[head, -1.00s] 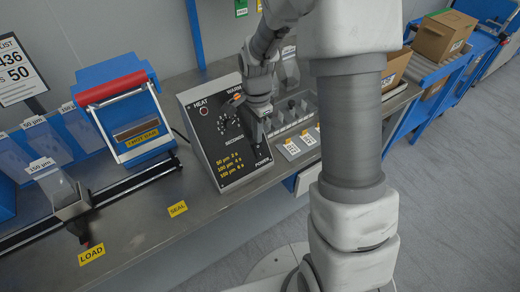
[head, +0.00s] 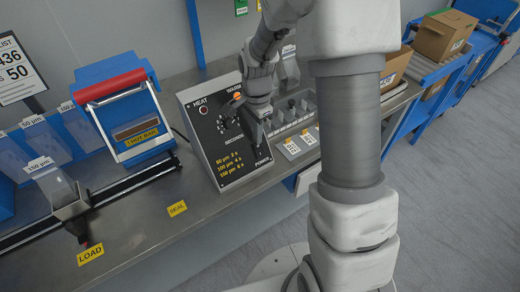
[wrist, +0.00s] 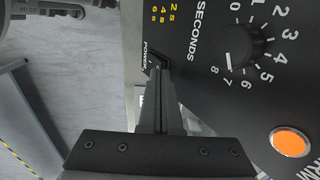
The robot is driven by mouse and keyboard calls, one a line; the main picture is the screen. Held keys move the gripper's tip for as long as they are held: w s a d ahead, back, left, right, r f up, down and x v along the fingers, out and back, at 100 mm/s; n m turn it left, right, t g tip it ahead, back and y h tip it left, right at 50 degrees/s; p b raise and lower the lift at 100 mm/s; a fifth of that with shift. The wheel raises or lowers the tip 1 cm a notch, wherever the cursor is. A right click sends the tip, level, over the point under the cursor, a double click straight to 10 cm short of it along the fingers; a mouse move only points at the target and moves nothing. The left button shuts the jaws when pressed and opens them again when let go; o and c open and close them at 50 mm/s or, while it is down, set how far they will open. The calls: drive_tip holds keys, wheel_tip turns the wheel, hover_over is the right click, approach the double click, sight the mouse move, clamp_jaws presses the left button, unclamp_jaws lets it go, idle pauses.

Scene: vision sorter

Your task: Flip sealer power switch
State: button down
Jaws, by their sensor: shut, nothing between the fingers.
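The sealer's black control panel (head: 212,128) faces up on the bench, with a POWER label at its lower right. In the wrist view the power switch (wrist: 157,60) is a small dark part beside the POWER label, partly hidden by my fingertips. My gripper (wrist: 160,76) is shut and empty, its tips at the switch; I cannot tell whether they touch it or which way it is set. In the head view my gripper (head: 258,149) covers the panel's right side. The orange WARM lamp (wrist: 290,142) looks lit.
The SECONDS dial (wrist: 238,46) sits close beside the fingers. The blue sealer press (head: 118,88) with a red handle stands left of the panel. Small bins (head: 291,118) and label cards (head: 297,144) lie to its right. Bench space (head: 200,235) in front is clear.

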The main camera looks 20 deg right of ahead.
drive_tip(key=shift+f+b, duration=0.35)
drive_tip(key=shift+f, duration=0.25)
drive_tip(key=shift+r+p, duration=2.65)
drive_tip(key=shift+r, duration=0.95)
drive_tip(key=s+r+n+t, duration=0.1)
drive_tip(key=s+r+n, duration=0.25)
drive_tip(key=r, duration=0.35)
drive_tip(key=s+r+n+t, duration=0.1)
drive_tip(key=s+r+n, duration=0.25)
drive_tip(key=r, duration=0.45)
drive_tip(key=s+r+n+t+p, duration=0.1)
drive_tip(key=s+r+n, duration=0.2)
drive_tip(key=s, duration=0.3)
drive_tip(key=s+r+n+t+p, duration=0.1)
drive_tip(key=s+r+n+t, duration=0.1)
drive_tip(key=s+r+n, duration=0.2)
drive_tip(key=shift+s+r+t, duration=0.3)
drive_tip(key=shift+s+r, duration=0.25)
drive_tip(key=shift+s, duration=1.2)
